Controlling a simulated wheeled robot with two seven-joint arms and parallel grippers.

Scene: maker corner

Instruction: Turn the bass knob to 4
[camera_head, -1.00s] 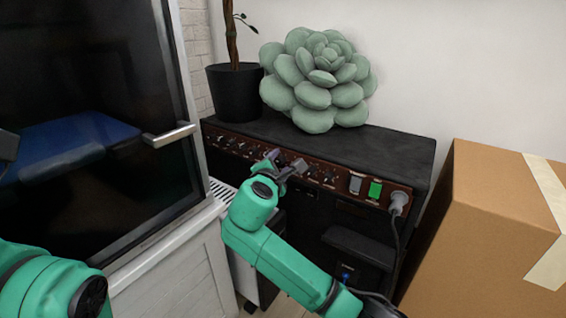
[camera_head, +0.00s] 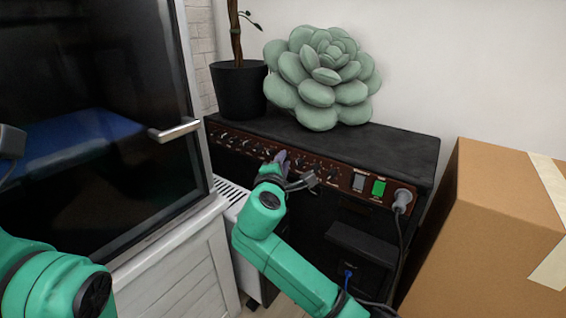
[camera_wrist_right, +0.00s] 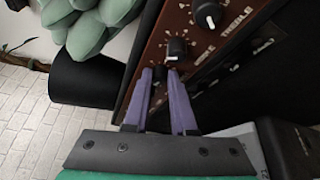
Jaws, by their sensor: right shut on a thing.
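The amplifier (camera_head: 400,150) is a black cabinet with a brown control panel holding a row of dark knobs. My right gripper (camera_head: 281,157) is at this panel, its purple fingers shut on one knob. The right wrist view shows the fingertips (camera_wrist_right: 159,73) on either side of a small dark knob, which I take for the bass knob (camera_wrist_right: 160,75). It is mostly hidden and its label and number are not readable. Beside it are the middle knob (camera_wrist_right: 177,48) and the treble knob (camera_wrist_right: 209,15), both with white pointer marks. Only my left arm shows at the left edge, without its fingers.
A green plush succulent (camera_head: 322,80) and a dark plant pot (camera_head: 239,90) stand on the amplifier. A cardboard box (camera_head: 500,220) stands right, a dark glass-fronted cabinet (camera_head: 110,130) left.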

